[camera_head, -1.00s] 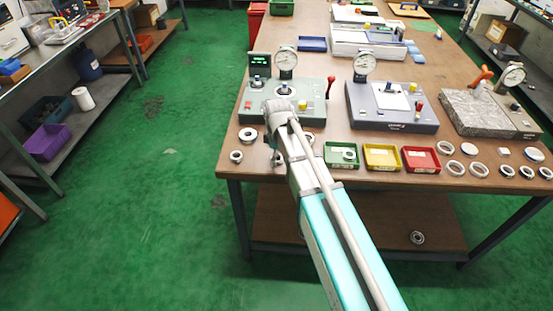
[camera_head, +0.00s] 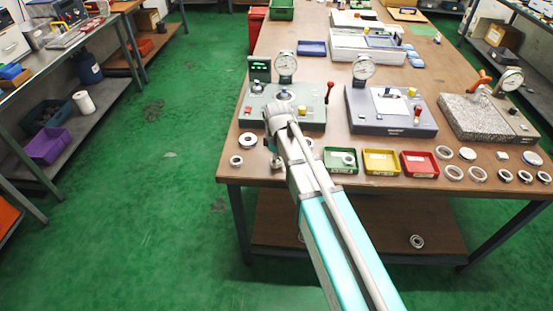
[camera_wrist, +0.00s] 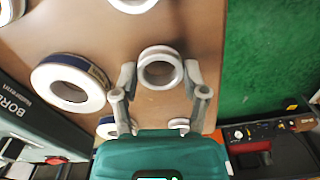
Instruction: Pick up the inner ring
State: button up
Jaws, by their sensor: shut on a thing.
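My gripper (camera_wrist: 160,90) is shut on a small steel ring (camera_wrist: 160,54), the inner ring, in the wrist view. One finger is on each side of it, and the bore faces the camera. In the head view my arm reaches over the front left of the workbench (camera_head: 345,187), and the held ring is hidden behind the arm. Wider rings lie on the bench in the wrist view, one of them a large white-faced ring (camera_wrist: 68,84) left of the held ring.
A green gauge station (camera_head: 308,118) stands just behind my gripper. Green (camera_head: 341,171), yellow (camera_head: 381,173) and red (camera_head: 419,176) trays line the front edge, with several loose rings to their right. Two rings lie at the left corner, one being a small ring (camera_head: 236,160).

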jog(key=shift+r+p, duration=0.65)
jog(key=shift+r, duration=0.3)
jog(key=s+d+r+p, duration=0.2)
jog(key=s+r+p, duration=0.3)
jog(key=s, duration=0.1)
jog(key=s+d+r+p, duration=0.2)
jog(key=s+r+p, duration=0.3)
jog(key=s, duration=0.2)
jog(key=shift+s+d, duration=0.15)
jog(key=shift+d, duration=0.1)
jog(key=shift+s, duration=0.1)
